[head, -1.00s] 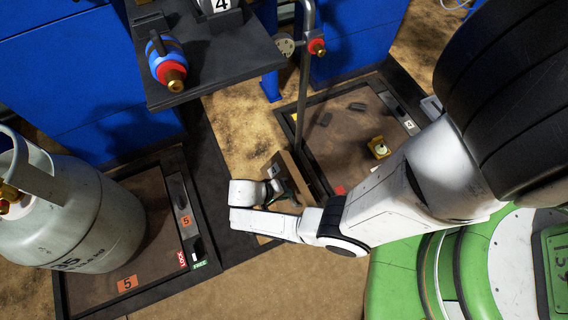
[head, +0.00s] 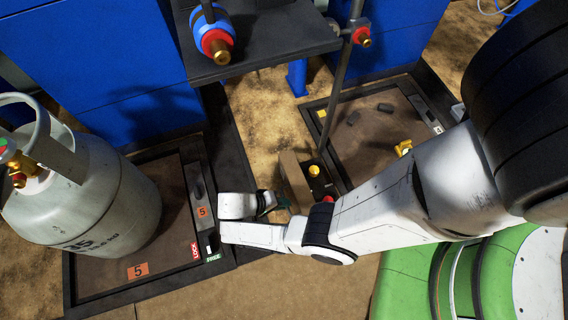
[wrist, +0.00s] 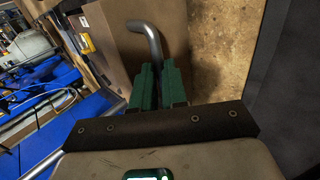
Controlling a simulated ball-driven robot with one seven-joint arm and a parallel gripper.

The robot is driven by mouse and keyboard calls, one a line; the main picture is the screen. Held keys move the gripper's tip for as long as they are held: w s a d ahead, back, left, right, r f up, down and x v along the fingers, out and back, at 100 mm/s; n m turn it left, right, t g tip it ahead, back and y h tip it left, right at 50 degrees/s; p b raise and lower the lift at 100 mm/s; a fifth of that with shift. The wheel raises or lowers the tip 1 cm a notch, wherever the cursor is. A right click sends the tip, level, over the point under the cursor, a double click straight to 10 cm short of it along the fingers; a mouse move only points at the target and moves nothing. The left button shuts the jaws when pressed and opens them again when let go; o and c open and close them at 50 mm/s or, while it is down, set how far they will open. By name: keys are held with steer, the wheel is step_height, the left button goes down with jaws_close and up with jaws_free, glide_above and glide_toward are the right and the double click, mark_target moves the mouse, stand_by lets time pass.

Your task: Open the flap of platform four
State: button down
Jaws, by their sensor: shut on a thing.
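A brown flap (head: 293,182) stands tilted up beside the left edge of the middle platform (head: 372,150), whose number label is too small to read surely. Just right of the flap is a dark box with a yellow button (head: 314,170). My gripper (head: 284,203) is low at the flap's near left side, partly hidden by my wrist. In the wrist view, my green fingers (wrist: 157,88) are shut on a bent metal handle (wrist: 150,42). A brown panel (wrist: 122,38) lies behind the handle in that view.
A grey gas cylinder (head: 85,195) stands on platform five (head: 170,265) at left. A metal post (head: 345,85) rises behind the flap. Sandy floor is clear between.

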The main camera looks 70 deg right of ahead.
steer(key=shift+s+f, duration=0.1)
steer(key=shift+f, duration=0.4)
steer(key=shift+a, duration=0.15)
steer(key=c, duration=1.2)
jaws_free()
steer(key=shift+w+a, duration=0.1)
steer(key=shift+w, duration=0.15)
steer(key=shift+o, duration=0.2)
steer(key=shift+r, duration=0.1)
steer(key=p+v, duration=0.4)
steer(key=v, duration=0.6)
steer(key=shift+w+a+r, duration=0.15)
steer(key=shift+w+r, duration=0.1)
